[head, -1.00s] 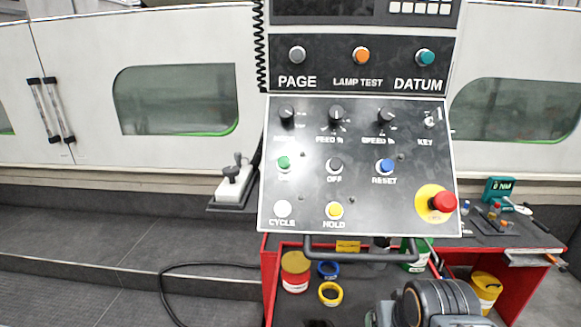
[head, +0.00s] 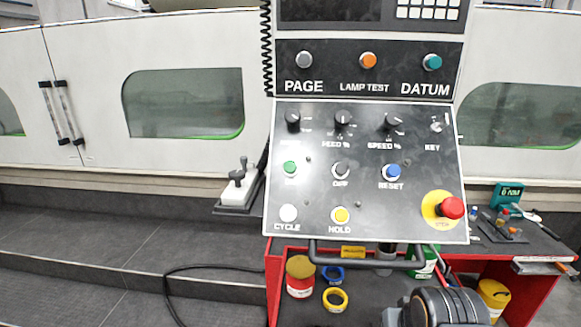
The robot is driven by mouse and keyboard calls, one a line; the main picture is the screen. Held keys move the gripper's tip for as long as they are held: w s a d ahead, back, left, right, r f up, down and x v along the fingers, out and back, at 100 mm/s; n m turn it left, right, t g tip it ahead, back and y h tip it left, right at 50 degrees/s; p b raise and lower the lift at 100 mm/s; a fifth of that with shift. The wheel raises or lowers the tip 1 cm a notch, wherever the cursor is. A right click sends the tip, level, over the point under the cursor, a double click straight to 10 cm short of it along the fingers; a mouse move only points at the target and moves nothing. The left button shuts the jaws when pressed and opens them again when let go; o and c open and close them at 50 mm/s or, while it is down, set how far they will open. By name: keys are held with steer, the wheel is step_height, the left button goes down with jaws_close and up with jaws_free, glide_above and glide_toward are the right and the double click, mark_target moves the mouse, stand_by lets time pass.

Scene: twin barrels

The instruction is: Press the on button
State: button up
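The green button (head: 290,168) sits at the left of the middle row on the tilted control panel (head: 310,225). Its label below is too blurred to read. To its right are the dark OFF button (head: 340,170) and the blue RESET button (head: 391,172). The white CYCLE button (head: 288,213) and yellow HOLD button (head: 341,215) are below. A red mushroom button (head: 451,208) on a yellow disc is at the lower right. Part of my arm shows at the bottom right edge. My gripper is not in view.
An upper panel holds PAGE (head: 304,59), LAMP TEST (head: 368,60) and DATUM (head: 432,62) buttons. A dark handle bar (head: 370,262) runs under the panel. A red bench (head: 274,290) with jars and tools stands below. A small joystick box (head: 238,190) is at the left.

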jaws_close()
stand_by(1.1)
